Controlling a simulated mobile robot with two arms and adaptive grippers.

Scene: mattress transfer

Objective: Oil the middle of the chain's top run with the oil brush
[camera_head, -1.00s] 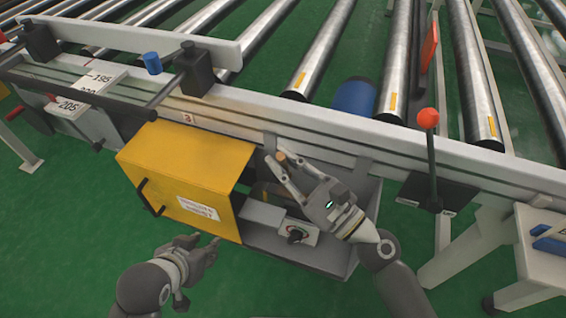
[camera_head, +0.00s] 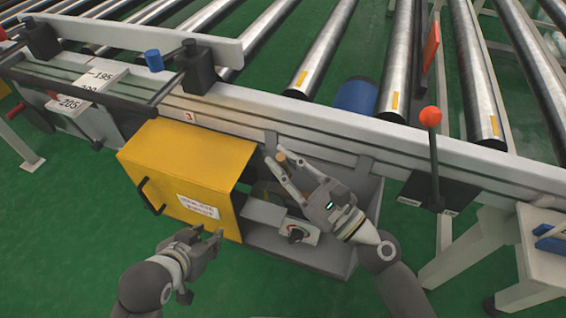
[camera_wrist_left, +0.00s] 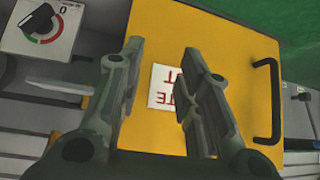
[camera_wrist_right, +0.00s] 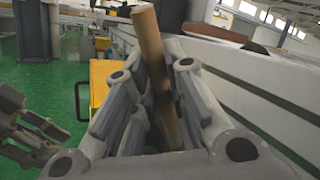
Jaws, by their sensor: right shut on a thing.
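My right gripper (camera_head: 284,168) is shut on the wooden handle of the oil brush (camera_wrist_right: 151,45), at the opening beside the yellow cover. The handle's end (camera_head: 281,157) shows between the fingers; the brush's bristles are hidden. The yellow cover (camera_head: 180,165), with a dark handle and white label, stands at the left of the grey drive housing (camera_head: 345,255). The chain cannot be made out; the gripper and cover hide much of the housing's inside. My left gripper (camera_head: 207,236) is open and empty in front of the cover's lower right corner; its spread fingers show in the left wrist view (camera_wrist_left: 160,95).
A control box with a dial (camera_head: 297,233) sits low in the housing. The conveyor's pale side rail (camera_head: 330,128) runs just above. A lever with an orange knob (camera_head: 430,117) stands at the right. Green floor in front is clear.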

